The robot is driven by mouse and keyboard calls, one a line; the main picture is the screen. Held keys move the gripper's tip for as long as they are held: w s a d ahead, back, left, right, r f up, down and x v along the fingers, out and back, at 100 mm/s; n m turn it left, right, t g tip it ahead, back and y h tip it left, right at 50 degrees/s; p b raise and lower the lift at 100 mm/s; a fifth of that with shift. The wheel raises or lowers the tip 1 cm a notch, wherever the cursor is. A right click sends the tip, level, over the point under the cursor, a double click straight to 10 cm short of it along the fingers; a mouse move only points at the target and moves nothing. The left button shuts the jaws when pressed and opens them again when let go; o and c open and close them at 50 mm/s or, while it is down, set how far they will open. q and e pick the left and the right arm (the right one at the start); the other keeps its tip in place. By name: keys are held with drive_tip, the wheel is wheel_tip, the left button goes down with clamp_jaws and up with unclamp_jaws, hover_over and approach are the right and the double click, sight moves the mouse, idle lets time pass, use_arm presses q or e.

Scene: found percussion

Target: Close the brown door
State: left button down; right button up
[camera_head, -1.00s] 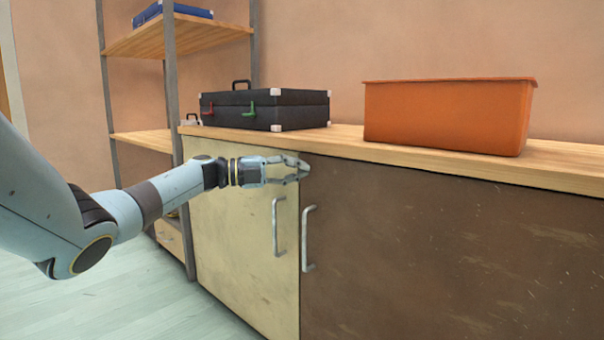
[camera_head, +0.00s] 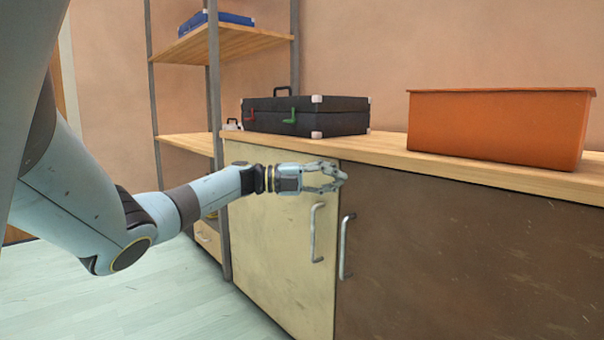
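The brown door (camera_head: 470,265) is the dark, scuffed right-hand panel of the low cabinet. It looks flush, or nearly so, with the cream door (camera_head: 275,245) beside it. Its grey bar handle (camera_head: 344,246) is upright near its left edge. My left gripper (camera_head: 341,178) is in front of the top of the seam between the two doors, above both handles. Its fingertips meet and nothing shows between them. I cannot tell whether the tips touch the door. My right gripper is not in view.
A wooden counter (camera_head: 395,156) tops the cabinet. A black case (camera_head: 300,116) and an orange bin (camera_head: 495,130) stand on it. A shelf unit (camera_head: 218,45) holding a blue case (camera_head: 220,20) stands behind at the left. Pale floor (camera_head: 110,295) is clear at the lower left.

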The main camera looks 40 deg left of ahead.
use_arm(q)
drive_tip(key=s+a+b, duration=0.1)
drive_tip(key=s+a, duration=0.1)
drive_tip(key=a, duration=0.8)
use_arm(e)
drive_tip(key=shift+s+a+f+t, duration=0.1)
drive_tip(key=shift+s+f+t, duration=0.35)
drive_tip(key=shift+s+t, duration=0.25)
